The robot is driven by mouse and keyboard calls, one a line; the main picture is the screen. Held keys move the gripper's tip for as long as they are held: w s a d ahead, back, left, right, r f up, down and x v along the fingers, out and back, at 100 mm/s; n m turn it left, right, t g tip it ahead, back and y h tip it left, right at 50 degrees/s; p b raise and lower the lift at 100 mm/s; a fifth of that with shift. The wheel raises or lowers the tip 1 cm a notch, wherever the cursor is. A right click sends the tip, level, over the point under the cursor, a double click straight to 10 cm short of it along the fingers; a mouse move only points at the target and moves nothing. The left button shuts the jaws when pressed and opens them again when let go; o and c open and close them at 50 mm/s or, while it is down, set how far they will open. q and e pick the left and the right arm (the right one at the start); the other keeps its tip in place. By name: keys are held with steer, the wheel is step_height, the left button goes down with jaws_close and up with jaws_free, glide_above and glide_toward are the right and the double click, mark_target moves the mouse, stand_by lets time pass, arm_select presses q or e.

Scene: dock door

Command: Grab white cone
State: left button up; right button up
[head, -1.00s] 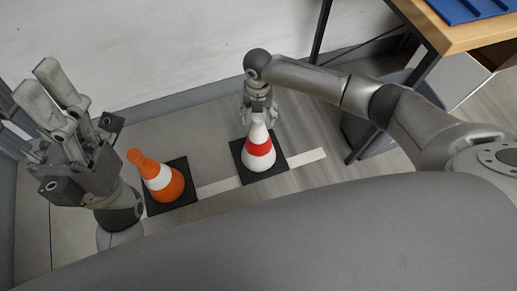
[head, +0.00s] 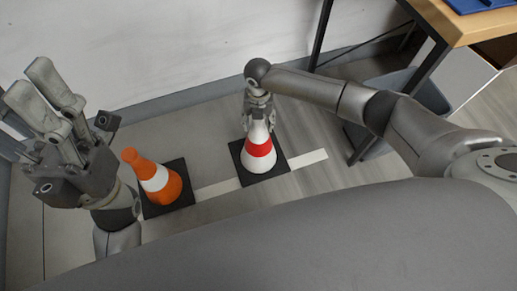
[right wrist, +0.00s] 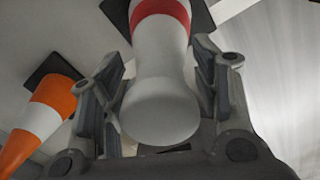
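The white cone (head: 257,160) with a red band stands upright on its black square base on the floor, in the middle of the head view. My right gripper (head: 258,112) points down over its top. In the right wrist view, the rounded white tip of the cone (right wrist: 160,107) lies between the fingers of my right gripper (right wrist: 162,80). The fingers are close on both sides; I cannot tell whether they press on it. My left gripper (head: 38,92) is raised at the left, fingers spread and empty.
An orange cone (head: 160,184) with a white band stands to the left on its own black base. A wooden table (head: 455,22) with dark legs and a grey bin (head: 425,95) are at the right. The wall (head: 150,50) is behind the cones.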

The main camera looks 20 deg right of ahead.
jaws_close()
steer(key=shift+r, duration=0.1)
stand_by(0.4)
